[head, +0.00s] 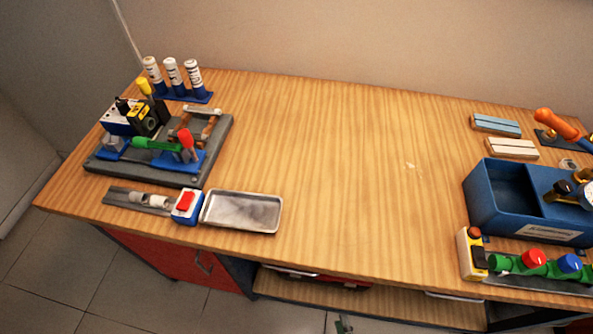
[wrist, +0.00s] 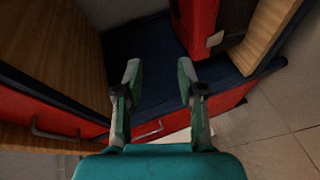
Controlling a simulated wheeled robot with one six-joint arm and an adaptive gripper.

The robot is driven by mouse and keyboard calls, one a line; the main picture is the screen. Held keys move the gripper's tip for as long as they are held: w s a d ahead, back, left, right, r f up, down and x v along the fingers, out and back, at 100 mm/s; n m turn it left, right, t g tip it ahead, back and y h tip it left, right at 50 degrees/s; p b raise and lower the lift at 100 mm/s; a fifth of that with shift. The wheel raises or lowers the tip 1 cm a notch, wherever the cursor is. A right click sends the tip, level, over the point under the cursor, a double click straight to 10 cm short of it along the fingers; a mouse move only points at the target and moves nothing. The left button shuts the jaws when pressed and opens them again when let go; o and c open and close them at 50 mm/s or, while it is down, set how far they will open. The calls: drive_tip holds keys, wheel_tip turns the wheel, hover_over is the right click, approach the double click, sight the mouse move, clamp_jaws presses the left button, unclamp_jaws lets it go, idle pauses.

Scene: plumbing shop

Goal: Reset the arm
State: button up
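My gripper (wrist: 159,78) shows in the wrist view with its two teal fingers spread apart. It is open, with nothing between the fingertips. Below and beyond the fingers are a dark blue surface (wrist: 150,50) and red cabinet fronts (wrist: 45,108) with metal handles. In the head view my arm is mostly out of sight. Only a small dark piece shows at the bottom edge, too little to identify surely.
At the worktop's left are a grey board (head: 215,150) with tools, several white tubes (head: 173,73) and a metal tray (head: 241,211). At its right are a blue bin (head: 500,195) and a valve row (head: 533,261). The middle is clear. A red case (wrist: 197,25) stands in the wrist view.

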drive_tip(key=s+d+r+m+h, duration=0.1)
drive_tip(key=s+r+m, duration=0.3)
drive_tip(key=r, duration=0.8)
drive_tip(key=s+d+r+m, duration=0.1)
drive_tip(key=s+r+m, duration=0.3)
drive_tip(key=r, duration=0.9)
drive_tip(key=s+d+r+m+h, duration=0.1)
drive_tip(key=s+d+r+m, duration=0.1)
drive_tip(key=s+r+m, duration=0.3)
wheel_tip(320, 180, up, 8)
drive_tip(key=m, duration=0.4)
drive_tip(key=shift+f+h, duration=0.15)
drive_tip(key=shift+h, duration=0.15)
